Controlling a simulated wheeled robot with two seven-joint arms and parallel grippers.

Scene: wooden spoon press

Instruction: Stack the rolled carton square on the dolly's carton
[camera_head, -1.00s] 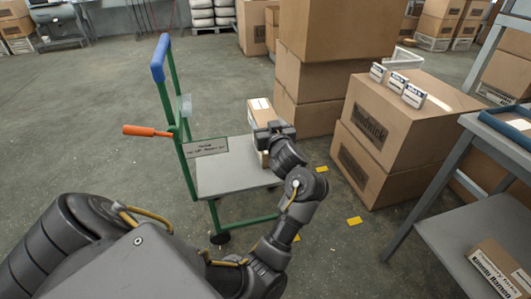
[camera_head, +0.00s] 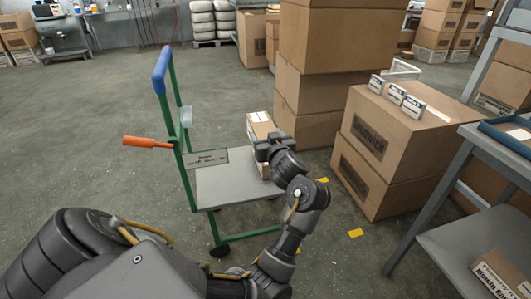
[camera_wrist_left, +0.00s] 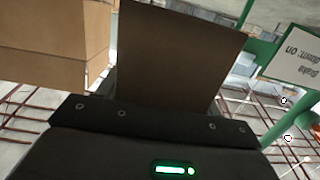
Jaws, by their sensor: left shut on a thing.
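The dolly has a green frame, a blue handle bar (camera_head: 162,69), an orange lever (camera_head: 147,142) pointing left and a grey deck (camera_head: 228,187). A tall, narrow carton (camera_head: 260,125) with a pale label on top shows at the deck's far right side. My left gripper (camera_head: 268,150) is in front of it and hides part of it. In the left wrist view a brown carton face (camera_wrist_left: 178,55) fills the space just beyond my shut gripper. Whether there are one or two cartons over the deck cannot be told. My right gripper is out of view.
Large stacked cartons (camera_head: 322,95) stand close behind on the right, beside another stack (camera_head: 400,135) with small boxes on top. A grey shelf (camera_head: 480,235) stands at right. Floor to the left is clear.

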